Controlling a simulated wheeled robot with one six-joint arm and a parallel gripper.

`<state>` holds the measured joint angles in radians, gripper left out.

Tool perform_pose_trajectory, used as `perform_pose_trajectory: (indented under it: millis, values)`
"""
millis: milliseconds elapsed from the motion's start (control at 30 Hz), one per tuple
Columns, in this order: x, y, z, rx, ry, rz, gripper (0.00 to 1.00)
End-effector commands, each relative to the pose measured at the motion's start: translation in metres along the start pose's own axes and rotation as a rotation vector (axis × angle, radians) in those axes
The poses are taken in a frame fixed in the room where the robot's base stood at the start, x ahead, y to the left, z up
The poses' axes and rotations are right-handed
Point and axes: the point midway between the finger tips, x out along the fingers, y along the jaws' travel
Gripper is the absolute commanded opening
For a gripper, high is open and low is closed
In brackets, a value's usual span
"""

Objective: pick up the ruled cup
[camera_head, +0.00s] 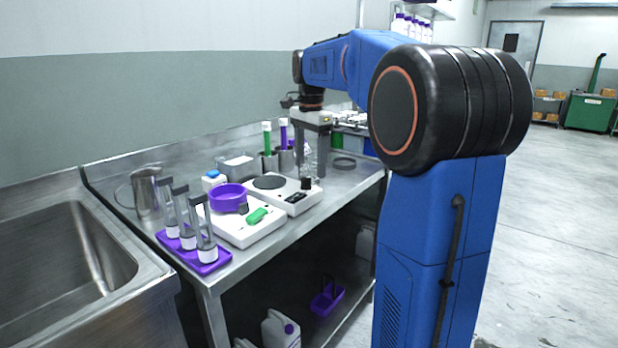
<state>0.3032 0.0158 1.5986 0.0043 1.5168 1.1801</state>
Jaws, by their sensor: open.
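My gripper (311,160) points straight down over the back part of the steel bench, its two fingers apart. A clear glass vessel (308,162), which looks like the ruled cup, shows between or just behind the fingers. Its markings are too small to read, and the fingers partly hide it. I cannot tell whether the fingers touch it.
A white hot plate (284,195) and a white scale with a purple bowl (229,197) stand left of my gripper. A purple rack (205,262) of bottles, a metal jug (146,193) and a sink (60,262) lie further left. Metal cups holding coloured tubes stand close behind.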

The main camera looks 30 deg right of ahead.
Motion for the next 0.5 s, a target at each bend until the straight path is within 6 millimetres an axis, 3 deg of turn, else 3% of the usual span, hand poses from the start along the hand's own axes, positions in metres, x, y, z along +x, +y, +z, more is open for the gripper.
perform_pose_trajectory:
  millis: [200,500]
  values:
    - [0.028,0.000,0.003,0.000,-0.001,0.001,0.69]
    - [0.034,-0.001,0.003,0.000,0.000,-0.001,0.69]
